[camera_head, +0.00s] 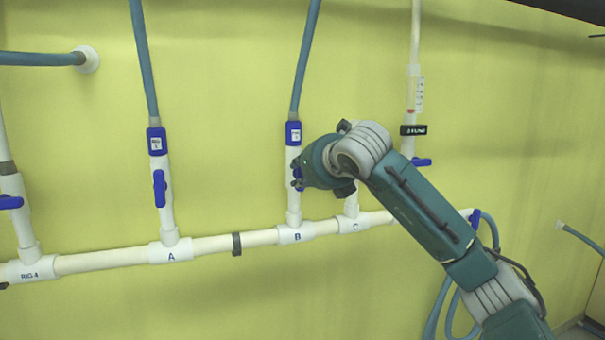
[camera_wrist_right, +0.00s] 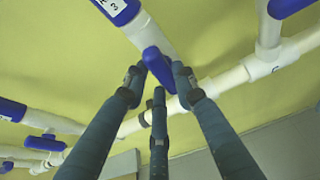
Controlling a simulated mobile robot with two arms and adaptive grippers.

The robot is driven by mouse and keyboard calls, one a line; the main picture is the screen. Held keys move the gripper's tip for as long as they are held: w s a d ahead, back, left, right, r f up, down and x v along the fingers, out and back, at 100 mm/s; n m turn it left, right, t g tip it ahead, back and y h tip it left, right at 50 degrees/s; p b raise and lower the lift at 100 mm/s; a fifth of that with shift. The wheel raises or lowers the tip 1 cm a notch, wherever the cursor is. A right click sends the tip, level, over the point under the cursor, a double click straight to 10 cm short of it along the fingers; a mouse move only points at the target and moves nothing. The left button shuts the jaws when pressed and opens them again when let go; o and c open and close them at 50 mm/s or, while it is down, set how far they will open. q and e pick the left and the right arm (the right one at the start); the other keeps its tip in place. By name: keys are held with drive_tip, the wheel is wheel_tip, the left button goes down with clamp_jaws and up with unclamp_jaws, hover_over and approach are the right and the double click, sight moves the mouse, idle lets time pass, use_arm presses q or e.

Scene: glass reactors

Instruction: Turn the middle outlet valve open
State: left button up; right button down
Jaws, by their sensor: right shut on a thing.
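The middle outlet valve sits on the white vertical pipe (camera_head: 293,205) above the tee marked B. My right gripper (camera_head: 298,178) is at this valve and hides most of its blue handle in the head view. In the right wrist view the blue handle (camera_wrist_right: 158,67) lies between the fingertips of my right gripper (camera_wrist_right: 160,76), which is shut on it. The handle looks roughly in line with its pipe there. My left gripper is not in view.
Valve A has a blue handle (camera_head: 159,188) left of B. A white horizontal pipe (camera_head: 208,245) runs below, against a yellow-green wall (camera_head: 230,60). Blue hoses (camera_head: 304,60) rise from the outlets. Pipe C (camera_head: 351,207) stands close on the right, behind my right arm.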

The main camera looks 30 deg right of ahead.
drive_tip(key=shift+f, duration=0.15)
idle(0.4)
drive_tip(key=c, duration=1.4)
unclamp_jaws()
drive_tip(key=shift+s+r, duration=0.25)
drive_tip(key=v, duration=1.1)
drive_tip(key=shift+s+a, duration=0.1)
drive_tip(key=shift+a, duration=0.1)
